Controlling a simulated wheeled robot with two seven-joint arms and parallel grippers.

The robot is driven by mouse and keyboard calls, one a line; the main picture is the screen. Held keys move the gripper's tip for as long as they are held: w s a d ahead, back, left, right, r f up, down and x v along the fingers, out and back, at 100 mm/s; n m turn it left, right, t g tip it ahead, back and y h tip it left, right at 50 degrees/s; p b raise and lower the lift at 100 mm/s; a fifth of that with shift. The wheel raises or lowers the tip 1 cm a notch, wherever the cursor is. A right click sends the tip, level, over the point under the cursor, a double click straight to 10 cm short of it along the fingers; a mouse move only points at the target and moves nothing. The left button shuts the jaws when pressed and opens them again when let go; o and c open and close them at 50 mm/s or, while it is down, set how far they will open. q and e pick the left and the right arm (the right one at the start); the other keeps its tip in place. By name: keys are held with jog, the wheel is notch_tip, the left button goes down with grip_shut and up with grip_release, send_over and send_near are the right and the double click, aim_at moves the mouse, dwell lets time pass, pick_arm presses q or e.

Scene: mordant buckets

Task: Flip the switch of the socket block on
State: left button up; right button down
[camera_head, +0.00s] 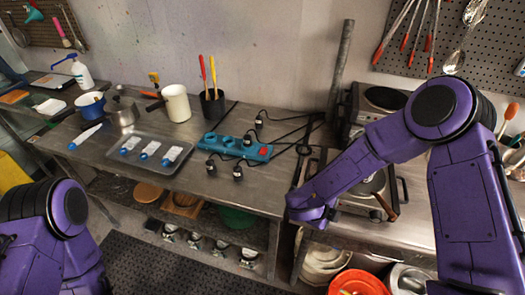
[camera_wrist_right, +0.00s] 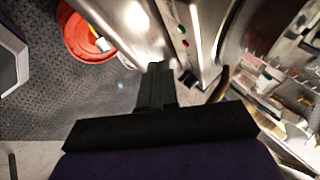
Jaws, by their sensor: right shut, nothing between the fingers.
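The blue socket block (camera_head: 228,146) lies on the metal worktop in the head view. It has round sockets and a red switch (camera_head: 264,152) at its right end. I cannot tell the switch's position at this size. My right gripper (camera_wrist_right: 156,80) shows in the right wrist view with its dark fingers together and nothing between them. In the head view my right wrist is to the right of the block and nearer to me, apart from it, and its fingers are hard to make out. My left gripper is out of view; only my left arm shows.
Black plugs (camera_head: 238,172) and cables lie around the block. A cup with red and yellow handles (camera_head: 212,101) and a white pot (camera_head: 177,103) stand behind it. A tray (camera_head: 182,149) lies to its left. A stove (camera_head: 375,101) and an orange bucket (camera_head: 357,282) are to the right.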

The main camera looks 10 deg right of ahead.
jog(key=s+f+n, duration=0.2)
jog(key=s+d+f+n+t, duration=0.1)
jog(key=s+f+n, duration=0.1)
jog(key=f+n, duration=0.1)
jog(key=shift+s+d+n, duration=0.2)
jog(key=shift+n, duration=0.1)
jog(key=s+f+n+y+b, duration=0.2)
jog(key=s+f+n+b, duration=0.5)
jog(key=s+f, duration=0.2)
jog(key=s+a+f+n+y+b, duration=0.1)
jog(key=s+f+n+y+b, duration=0.1)
jog(key=s+f+n+b, duration=0.5)
notch_tip(320, 180, down, 6)
jog(key=shift+s+f+n+y, duration=0.1)
jog(key=shift+s+n+y, duration=0.2)
jog(key=shift+s+n, duration=0.55)
jog(key=shift+a, duration=0.1)
